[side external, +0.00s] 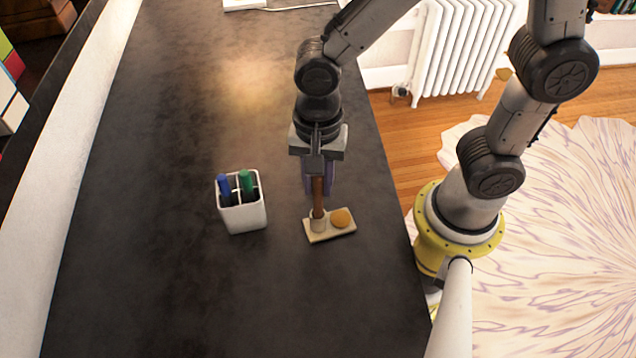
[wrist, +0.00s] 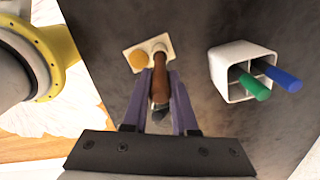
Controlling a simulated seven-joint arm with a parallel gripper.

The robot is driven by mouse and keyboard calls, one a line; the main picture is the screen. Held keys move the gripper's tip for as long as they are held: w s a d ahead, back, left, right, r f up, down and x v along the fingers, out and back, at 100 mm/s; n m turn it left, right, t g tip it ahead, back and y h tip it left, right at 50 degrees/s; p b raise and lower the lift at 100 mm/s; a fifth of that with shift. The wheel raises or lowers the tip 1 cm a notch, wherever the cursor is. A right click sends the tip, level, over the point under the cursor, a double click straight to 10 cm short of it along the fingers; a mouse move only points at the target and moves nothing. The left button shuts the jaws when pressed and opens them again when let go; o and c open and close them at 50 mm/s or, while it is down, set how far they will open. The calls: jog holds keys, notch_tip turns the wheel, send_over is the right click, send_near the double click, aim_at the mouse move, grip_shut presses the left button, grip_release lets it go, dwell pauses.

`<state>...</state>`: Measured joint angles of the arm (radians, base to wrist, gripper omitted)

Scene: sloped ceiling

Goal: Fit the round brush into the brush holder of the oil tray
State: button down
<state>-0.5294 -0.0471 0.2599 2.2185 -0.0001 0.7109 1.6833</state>
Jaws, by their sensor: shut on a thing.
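The round brush (side external: 318,198) has a brown handle and stands about upright. It also shows in the wrist view (wrist: 160,88). My gripper (side external: 319,188) is shut on its handle, with the purple fingers on either side (wrist: 160,80). The oil tray (side external: 342,231) is a small cream plate with a round orange-yellow patch. Its light, round brush holder (side external: 318,225) is at the left end in the side view. The brush's lower end meets the holder's top; how deep it sits inside is hidden. The tray also shows in the wrist view (wrist: 131,52).
A white divided cup (side external: 243,215) with a blue marker (side external: 224,186) and a green marker (side external: 246,181) stands left of the tray in the side view. The dark table (side external: 180,280) is otherwise clear around them. Its right edge lies near the tray.

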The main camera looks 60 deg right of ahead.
jog(key=shift+f, duration=0.45)
jog(key=c, duration=0.7)
grip_release()
